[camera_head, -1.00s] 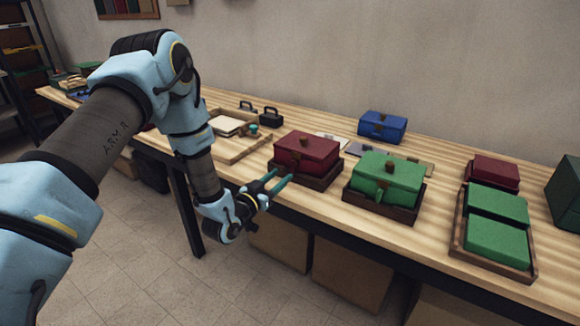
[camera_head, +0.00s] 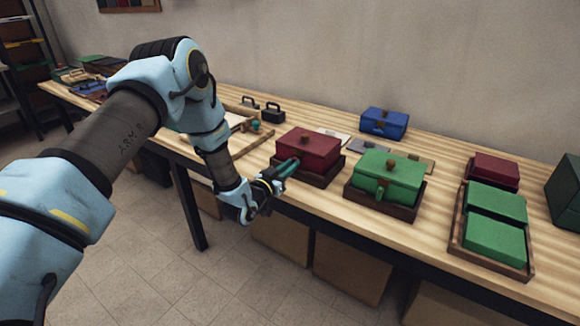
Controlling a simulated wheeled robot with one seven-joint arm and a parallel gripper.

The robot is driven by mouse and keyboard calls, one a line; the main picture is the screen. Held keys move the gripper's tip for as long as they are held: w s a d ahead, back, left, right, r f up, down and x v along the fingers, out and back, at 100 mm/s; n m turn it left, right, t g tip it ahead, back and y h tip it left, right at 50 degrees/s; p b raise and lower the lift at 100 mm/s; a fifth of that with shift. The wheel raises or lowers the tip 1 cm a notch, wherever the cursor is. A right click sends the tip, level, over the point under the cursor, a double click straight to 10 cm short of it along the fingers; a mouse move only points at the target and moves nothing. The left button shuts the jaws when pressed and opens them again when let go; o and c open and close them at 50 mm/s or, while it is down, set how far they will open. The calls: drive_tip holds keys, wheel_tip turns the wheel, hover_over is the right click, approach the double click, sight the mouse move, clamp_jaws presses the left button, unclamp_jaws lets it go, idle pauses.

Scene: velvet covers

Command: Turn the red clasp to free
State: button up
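The red box (camera_head: 314,148) with a brown knob on its lid sits in a dark wooden tray (camera_head: 322,181) near the table's front edge. My gripper (camera_head: 292,165) is at the left part of the box's front face, its teal fingertips at or very close to it. The fingers look close together and overlap in this view, so I cannot tell their gap or whether anything is between them. The red clasp is not discernible; the fingers cover part of the front where it may be. The lid looks shut.
A green box (camera_head: 390,172) in a dark tray stands just right of the red one. A blue box (camera_head: 384,122) stands behind. Green blocks lie in a tray (camera_head: 459,222) at the right. A shallow wooden tray (camera_head: 243,145) is at the left.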

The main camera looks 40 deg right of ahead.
clamp_jaws()
drive_tip(key=shift+f+n+b, duration=0.1)
drive_tip(key=shift+n+b, duration=0.2)
drive_tip(key=shift+b, duration=0.2)
drive_tip(key=shift+w+f+n+b, duration=0.15)
drive_tip(key=shift+n+b, duration=0.85)
drive_tip(key=shift+b, duration=0.2)
drive_tip(key=n+b, duration=0.5)
drive_tip(key=n, duration=0.1)
drive_tip(key=shift+a+b, duration=0.1)
drive_tip(key=shift+b, duration=0.25)
drive_tip(key=n+b, duration=0.3)
drive_tip(key=n, duration=0.1)
drive_tip(key=shift+w+n, duration=0.1)
drive_tip(key=shift+n, duration=0.3)
drive_tip(key=shift+n+b, duration=0.95)
drive_tip(key=shift+n, duration=1.25)
